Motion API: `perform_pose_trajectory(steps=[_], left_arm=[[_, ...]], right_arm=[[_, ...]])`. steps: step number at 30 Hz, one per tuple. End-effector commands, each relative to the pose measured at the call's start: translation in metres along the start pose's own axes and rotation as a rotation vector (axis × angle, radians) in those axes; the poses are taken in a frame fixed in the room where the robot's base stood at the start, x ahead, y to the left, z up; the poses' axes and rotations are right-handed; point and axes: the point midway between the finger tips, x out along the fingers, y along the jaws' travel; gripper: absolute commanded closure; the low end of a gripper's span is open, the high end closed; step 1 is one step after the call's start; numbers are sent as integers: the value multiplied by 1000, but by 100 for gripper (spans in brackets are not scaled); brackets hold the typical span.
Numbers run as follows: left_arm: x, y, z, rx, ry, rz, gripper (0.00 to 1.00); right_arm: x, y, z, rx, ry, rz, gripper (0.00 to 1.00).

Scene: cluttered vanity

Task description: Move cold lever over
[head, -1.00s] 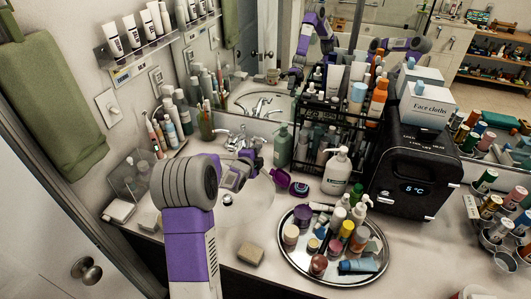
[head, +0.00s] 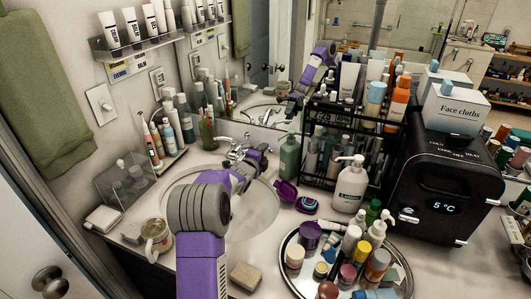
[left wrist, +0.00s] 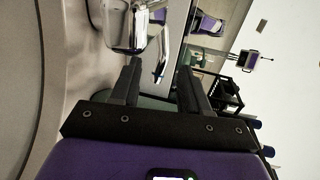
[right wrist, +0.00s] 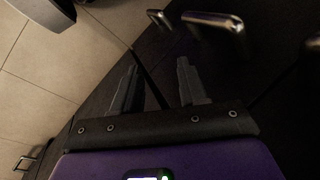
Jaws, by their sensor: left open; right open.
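The chrome faucet (head: 237,148) stands at the back of the sink (head: 262,215). My left gripper (head: 258,158) is at the faucet's right side in the head view and covers that area, so a lever there is hard to make out. In the left wrist view, the chrome faucet body (left wrist: 122,25) lies ahead and left of the open fingers (left wrist: 161,68). A slim chrome piece (left wrist: 162,58), possibly a lever, shows between the fingertips. Contact cannot be told. My right gripper (right wrist: 157,63) is open and empty, low before dark cabinet fronts with metal handles.
A green pump bottle (head: 289,157) and a purple item (head: 286,190) stand right of the sink. A black rack (head: 335,150), a white pump bottle (head: 350,185) and a round tray (head: 286,262) lie farther right. A mug (head: 157,236) and sponge (head: 245,277) sit in front.

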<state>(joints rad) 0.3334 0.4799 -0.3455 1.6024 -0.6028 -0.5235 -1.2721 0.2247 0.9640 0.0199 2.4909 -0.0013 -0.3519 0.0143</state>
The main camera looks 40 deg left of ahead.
Motion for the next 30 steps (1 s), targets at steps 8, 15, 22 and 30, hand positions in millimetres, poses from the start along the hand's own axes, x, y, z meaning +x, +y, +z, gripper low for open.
perform_pose_trajectory(steps=[8,15,22,30], left_arm=[[26,0,0,1,0,0,55],[31,0,0,-1,0,1,55],[31,1,0,-1,0,1,68],[30,0,0,-1,0,1,100]], right_arm=[[2,1,0,0,0,0,57],[2,1,0,0,0,0,57],[2,1,0,0,0,0,57],[2,1,0,0,0,0,57]])
